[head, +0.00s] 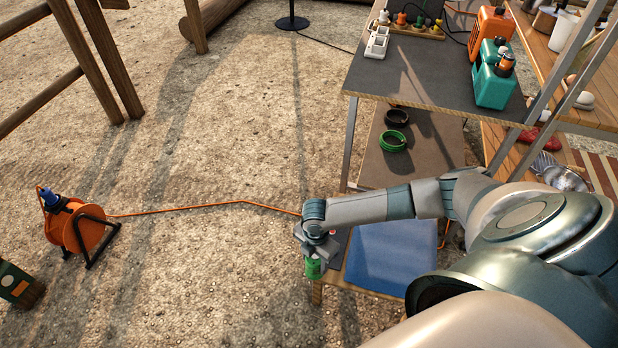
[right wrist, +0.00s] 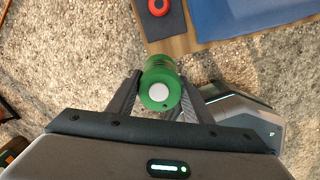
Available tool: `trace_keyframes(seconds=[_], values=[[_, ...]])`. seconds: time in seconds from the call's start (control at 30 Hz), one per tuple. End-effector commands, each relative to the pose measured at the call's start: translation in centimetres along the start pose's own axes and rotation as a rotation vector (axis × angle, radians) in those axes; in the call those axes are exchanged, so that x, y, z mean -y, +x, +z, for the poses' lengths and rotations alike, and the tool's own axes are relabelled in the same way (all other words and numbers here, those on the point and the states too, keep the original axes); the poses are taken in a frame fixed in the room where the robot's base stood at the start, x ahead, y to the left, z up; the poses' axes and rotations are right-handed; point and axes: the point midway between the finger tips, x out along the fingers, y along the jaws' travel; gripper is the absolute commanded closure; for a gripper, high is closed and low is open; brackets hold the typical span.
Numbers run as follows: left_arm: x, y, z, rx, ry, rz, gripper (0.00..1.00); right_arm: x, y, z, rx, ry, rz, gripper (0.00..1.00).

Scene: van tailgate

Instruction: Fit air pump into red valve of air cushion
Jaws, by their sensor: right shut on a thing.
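My right gripper (head: 316,250) is shut on a green cylindrical air pump (head: 314,269) and holds it by the front left edge of a low wooden table. In the right wrist view the pump (right wrist: 161,82) sits between both fingers, with a round white disc on its near end. The blue air cushion (head: 392,258) lies flat on the low table, right of the gripper. A red ring-shaped valve (right wrist: 158,7) lies on a dark patch beside the blue area, apart from the pump. In the head view my right arm partly hides this area.
An orange cable reel (head: 84,232) stands on the ground at left, its cord running towards the table. Gravel at left is mostly clear.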

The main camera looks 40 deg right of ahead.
Motion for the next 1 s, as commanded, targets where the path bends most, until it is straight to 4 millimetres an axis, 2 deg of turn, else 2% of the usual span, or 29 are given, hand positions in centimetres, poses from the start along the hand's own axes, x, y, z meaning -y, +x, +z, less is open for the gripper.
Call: trace_keyframes(seconds=[0.8,1.0], values=[[0.0,1.6,0.4,0.0,0.0,0.0,0.57,-1.6,0.1,9.5,0.002,0.003,0.003,0.85],[0.0,2.1,0.5,0.0,0.0,0.0,0.57,-1.9,0.0,11.3,0.001,0.001,0.002,0.85]])
